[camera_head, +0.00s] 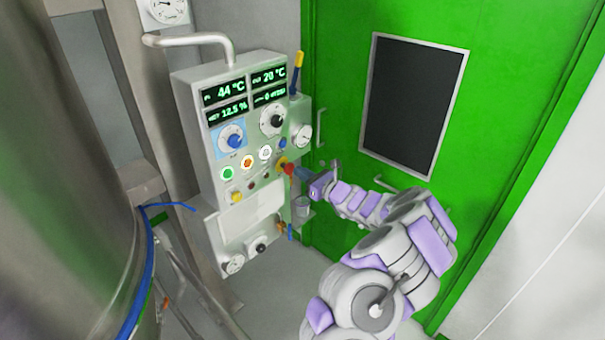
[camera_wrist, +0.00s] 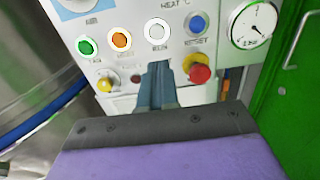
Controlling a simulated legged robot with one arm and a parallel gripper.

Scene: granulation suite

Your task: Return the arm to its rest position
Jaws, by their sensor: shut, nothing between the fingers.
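My arm (camera_head: 395,250) reaches out from the lower right toward a grey control panel (camera_head: 205,148). My gripper (camera_head: 300,174) is at the panel's lower right, close to a red knob on a yellow base (camera_head: 288,169). In the wrist view my gripper (camera_wrist: 158,68) is shut and empty, its fingers pointing at the panel below the white button (camera_wrist: 157,31). The red knob (camera_wrist: 200,74) is just right of the fingertips there. The head view does not show clearly whether the fingers touch the panel.
A green door (camera_head: 500,60) with a dark window (camera_head: 413,103) stands behind my arm. A large steel vessel (camera_head: 70,200) with a blue hose fills the left. The panel has several buttons, dials and lit displays (camera_head: 268,77). A pale wall (camera_head: 560,240) is at the right.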

